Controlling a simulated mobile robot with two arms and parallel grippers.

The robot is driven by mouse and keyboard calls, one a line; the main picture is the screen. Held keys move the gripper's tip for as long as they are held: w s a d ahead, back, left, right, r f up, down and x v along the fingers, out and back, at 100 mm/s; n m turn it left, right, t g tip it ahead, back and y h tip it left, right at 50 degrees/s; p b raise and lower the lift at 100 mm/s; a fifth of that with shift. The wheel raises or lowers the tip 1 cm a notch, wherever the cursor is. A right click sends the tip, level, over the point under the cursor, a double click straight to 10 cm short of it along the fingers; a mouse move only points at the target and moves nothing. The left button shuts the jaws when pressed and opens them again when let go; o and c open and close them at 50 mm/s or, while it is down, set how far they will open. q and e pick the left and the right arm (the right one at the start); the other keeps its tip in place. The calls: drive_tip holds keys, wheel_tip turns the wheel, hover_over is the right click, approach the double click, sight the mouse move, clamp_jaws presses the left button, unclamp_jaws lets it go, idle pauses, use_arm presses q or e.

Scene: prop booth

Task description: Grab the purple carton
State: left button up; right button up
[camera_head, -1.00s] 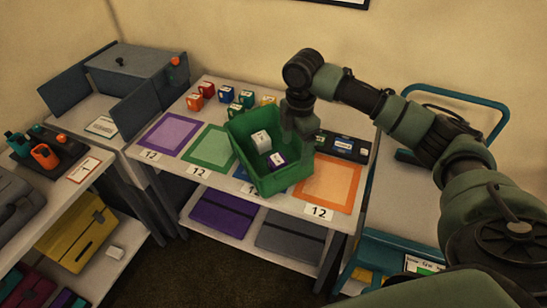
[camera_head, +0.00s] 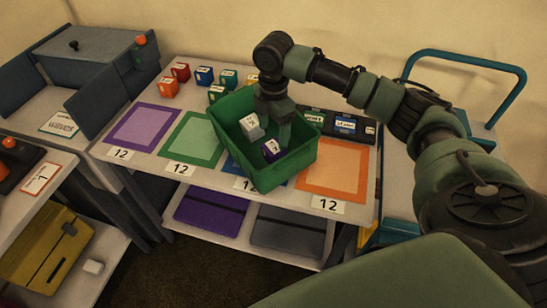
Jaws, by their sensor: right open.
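The purple carton (camera_head: 271,150), a small box with a white label, lies inside the green bin (camera_head: 281,177). A pale grey-white carton (camera_head: 250,127) lies beside it, a little to the upper left. My right gripper (camera_head: 277,119) is open and points down at the back part of the bin, with its fingers reaching into the bin's opening. The fingers are close to the pale carton and just above the purple one in the picture; I cannot tell whether they touch anything. My left gripper is not in view.
The bin stands on the table, partly covering a blue mat (camera_head: 236,170). Purple (camera_head: 143,128), green (camera_head: 191,139) and orange (camera_head: 334,170) mats lie around it. Several small cartons stand behind, and a dark tray (camera_head: 345,126) lies at the back right.

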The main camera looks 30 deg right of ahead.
sight(274, 146)
drive_tip(key=f, duration=0.2)
drive_tip(key=shift+s+f+p, duration=0.2)
drive_tip(key=shift+f+p, duration=0.1)
drive_tip(key=f, duration=0.3)
drive_tip(key=f+p, duration=0.1)
drive_tip(key=shift+s+f, duration=0.25)
drive_tip(key=shift+f, duration=0.25)
drive_tip(key=c, duration=1.6)
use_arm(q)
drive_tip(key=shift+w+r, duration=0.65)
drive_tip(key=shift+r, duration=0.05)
use_arm(e)
drive_tip(key=shift+o, duration=0.2)
drive_tip(key=shift+r, duration=0.1)
